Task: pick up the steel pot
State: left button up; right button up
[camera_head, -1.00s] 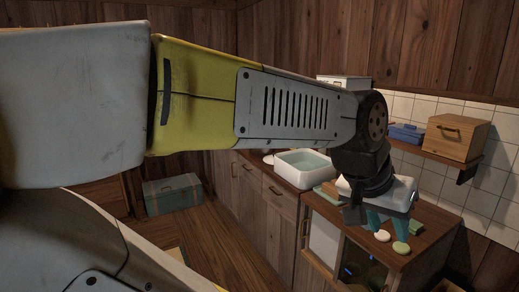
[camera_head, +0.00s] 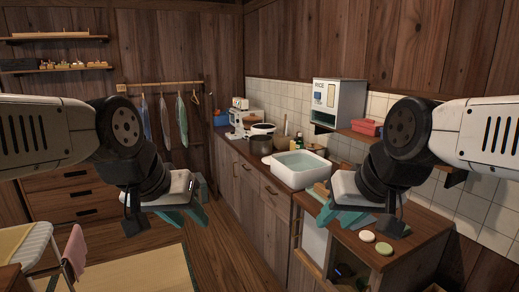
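A dark steel pot (camera_head: 261,146) stands on the wooden counter at the back, left of the white sink. It is small and far off in the head view, in front of a white rounded appliance. My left gripper (camera_head: 192,208) is in front and to the left of the counter, well apart from the pot. Its teal fingers look spread and empty. My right gripper (camera_head: 342,217) is near the cabinet at the right, also apart from the pot. Its teal fingers look spread and empty.
A white sink basin (camera_head: 297,169) sits right of the pot. A white rice dispenser (camera_head: 338,102) and a red box (camera_head: 366,127) are on the wall shelf. A chair (camera_head: 30,241) with a pink cloth stands lower left. The wooden floor before the counter is clear.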

aim_at(261, 145)
jog(key=i+j, duration=0.25)
jog(key=i, duration=0.25)
jog(key=i+j, duration=0.2)
jog(key=i, duration=0.25)
jog(key=i+j, duration=0.25)
jog(key=i, duration=0.25)
jog(key=i+j+u, duration=0.1)
jog(key=i, duration=0.4)
jog(key=i+j, duration=0.3)
jog(key=i, duration=0.2)
jog(key=i+j, duration=0.2)
jog(key=i, duration=0.3)
jog(key=i+j, duration=0.2)
jog(key=i, duration=0.25)
